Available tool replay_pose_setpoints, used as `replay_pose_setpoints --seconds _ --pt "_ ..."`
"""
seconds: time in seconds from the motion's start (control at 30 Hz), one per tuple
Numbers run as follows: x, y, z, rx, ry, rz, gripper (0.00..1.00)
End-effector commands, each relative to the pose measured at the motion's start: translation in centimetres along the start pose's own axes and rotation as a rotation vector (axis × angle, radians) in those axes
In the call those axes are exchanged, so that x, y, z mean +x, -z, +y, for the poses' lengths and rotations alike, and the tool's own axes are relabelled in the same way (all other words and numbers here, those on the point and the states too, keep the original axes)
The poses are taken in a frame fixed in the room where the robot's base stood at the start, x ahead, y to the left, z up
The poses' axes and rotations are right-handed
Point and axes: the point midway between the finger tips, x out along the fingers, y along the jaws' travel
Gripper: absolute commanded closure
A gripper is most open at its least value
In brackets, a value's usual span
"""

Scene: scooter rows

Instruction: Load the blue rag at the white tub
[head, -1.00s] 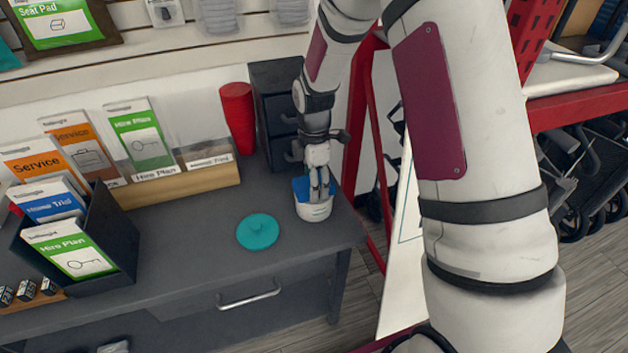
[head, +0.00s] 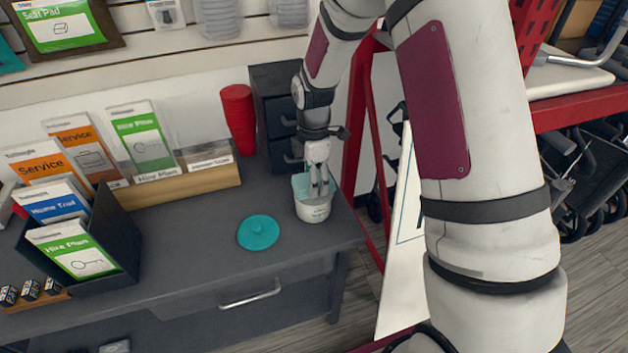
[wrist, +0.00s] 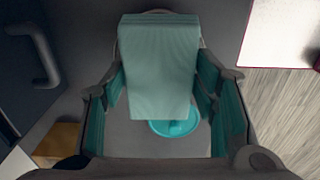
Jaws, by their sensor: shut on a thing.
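The white tub (head: 314,211) stands near the right end of the grey counter. My gripper (head: 319,190) points down at its mouth. A pale teal folded cloth (wrist: 160,65), which I take to be the rag, is held between the jaws (wrist: 162,95) in the wrist view. Pale teal also shows around the fingertips at the tub's mouth in the head view (head: 301,184). No deep blue is visible there. How far the cloth reaches into the tub is hidden. A round teal lid (head: 258,232) lies on the counter left of the tub.
A red cup (head: 238,118) and a dark drawer unit (head: 272,90) stand behind the tub. Leaflet holders (head: 180,183) fill the counter's left and back. The counter's front middle (head: 190,250) is clear. A red frame (head: 359,120) is to the right.

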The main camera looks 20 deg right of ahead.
Motion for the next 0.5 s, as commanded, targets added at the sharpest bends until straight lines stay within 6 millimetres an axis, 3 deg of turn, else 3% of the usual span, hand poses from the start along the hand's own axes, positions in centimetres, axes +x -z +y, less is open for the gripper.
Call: replay_pose_setpoints --seconds 0.5 --pt "-4.0 0.0 0.0 -0.001 -0.002 0.000 0.69"
